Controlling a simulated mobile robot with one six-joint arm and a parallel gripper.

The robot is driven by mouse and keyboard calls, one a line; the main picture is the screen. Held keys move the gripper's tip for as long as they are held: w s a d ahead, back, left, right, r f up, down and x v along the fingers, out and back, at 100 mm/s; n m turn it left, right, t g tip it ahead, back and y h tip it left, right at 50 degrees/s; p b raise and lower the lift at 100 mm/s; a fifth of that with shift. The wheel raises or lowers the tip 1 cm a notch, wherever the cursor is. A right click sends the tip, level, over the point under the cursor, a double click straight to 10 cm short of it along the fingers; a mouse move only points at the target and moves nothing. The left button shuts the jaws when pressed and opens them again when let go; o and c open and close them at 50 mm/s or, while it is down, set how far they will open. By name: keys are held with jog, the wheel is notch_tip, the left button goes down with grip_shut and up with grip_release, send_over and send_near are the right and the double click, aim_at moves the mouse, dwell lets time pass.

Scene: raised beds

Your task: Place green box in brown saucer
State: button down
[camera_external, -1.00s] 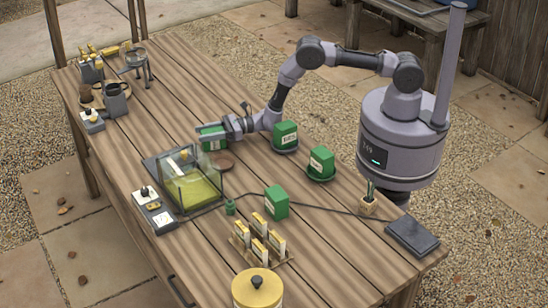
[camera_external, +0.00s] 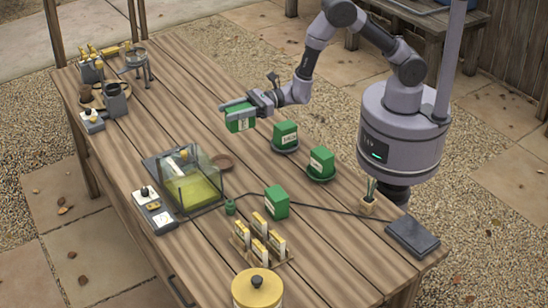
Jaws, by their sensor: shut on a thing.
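My gripper (camera_external: 243,106) is shut on a green box (camera_external: 240,123) with a pale label and holds it above the table, behind the glass case. The brown saucer (camera_external: 221,161) lies on the table beside the glass case, below the held box in the picture and apart from it; it looks empty. Other green boxes stand on the table: one (camera_external: 285,133) on a dark green saucer, one (camera_external: 321,160) on another dark green saucer (camera_external: 321,178), and one (camera_external: 276,202) directly on the wood near the middle.
A glass case (camera_external: 190,185) with yellow-green contents stands left of the saucer. A rack of yellow-white packets (camera_external: 260,238) and a yellow canister (camera_external: 257,290) are at the front. A black cable (camera_external: 330,211) crosses the table. The boards behind the glass case are clear.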

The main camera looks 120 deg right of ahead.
jog(key=s+a+r+y, duration=0.1)
jog(key=s+a+r, duration=0.1)
jog(key=a, duration=0.7)
jog(key=s+a+r+n+y, duration=0.1)
jog(key=s+a, duration=0.3)
jog(key=a, duration=0.5)
jog(key=shift+a+r, duration=0.3)
jog(key=shift+r, duration=0.5)
